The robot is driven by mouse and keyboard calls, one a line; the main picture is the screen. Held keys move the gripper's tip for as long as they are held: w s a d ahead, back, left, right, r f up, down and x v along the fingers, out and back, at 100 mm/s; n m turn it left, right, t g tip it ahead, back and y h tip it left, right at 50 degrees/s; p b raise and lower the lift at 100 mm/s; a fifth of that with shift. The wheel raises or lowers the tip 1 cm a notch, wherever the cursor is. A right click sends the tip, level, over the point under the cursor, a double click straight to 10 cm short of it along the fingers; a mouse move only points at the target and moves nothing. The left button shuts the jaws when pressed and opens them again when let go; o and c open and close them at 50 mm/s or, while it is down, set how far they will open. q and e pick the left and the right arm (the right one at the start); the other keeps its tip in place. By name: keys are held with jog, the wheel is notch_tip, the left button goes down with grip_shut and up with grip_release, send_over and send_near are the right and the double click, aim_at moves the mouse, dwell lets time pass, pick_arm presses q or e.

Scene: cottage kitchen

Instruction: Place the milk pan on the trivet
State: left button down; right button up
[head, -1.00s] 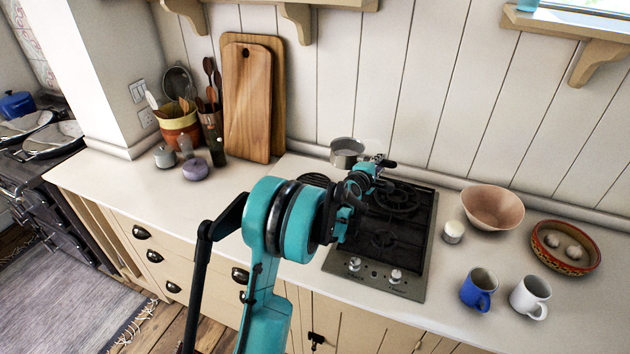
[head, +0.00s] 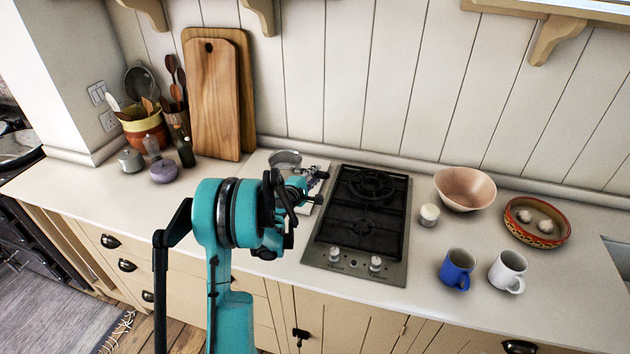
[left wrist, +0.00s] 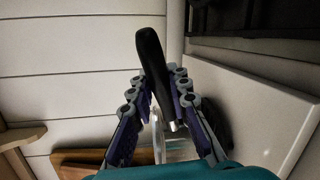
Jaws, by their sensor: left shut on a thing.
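The milk pan (head: 286,158) is a small grey metal pan left of the hob near the back wall. My left gripper (head: 312,180) is shut on its dark handle; the wrist view also shows the black handle (left wrist: 152,70) between the fingers (left wrist: 158,97). Part of the pan's pale body (left wrist: 178,148) shows below the handle there. The trivet is not clear in the head view, where my arm covers the counter in front of the pan. A dark round edge (left wrist: 217,117) behind a finger in the wrist view may be it. I cannot tell whether the pan touches anything below.
The black gas hob (head: 362,225) is right of my gripper. Wooden boards (head: 213,100) lean on the wall at left, near a utensil crock (head: 145,128) and small jars. A pink bowl (head: 465,188), blue mug (head: 457,269) and white mug (head: 508,271) stand at right.

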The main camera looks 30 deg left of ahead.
pick_arm(q)
notch_tip(320, 180, down, 2)
jog(key=shift+r, duration=0.15)
jog(key=c, duration=1.8)
grip_release()
jog(key=shift+f, duration=0.2)
jog(key=o, duration=0.4)
jog(key=shift+c, duration=0.2)
jog(key=shift+r, duration=0.15)
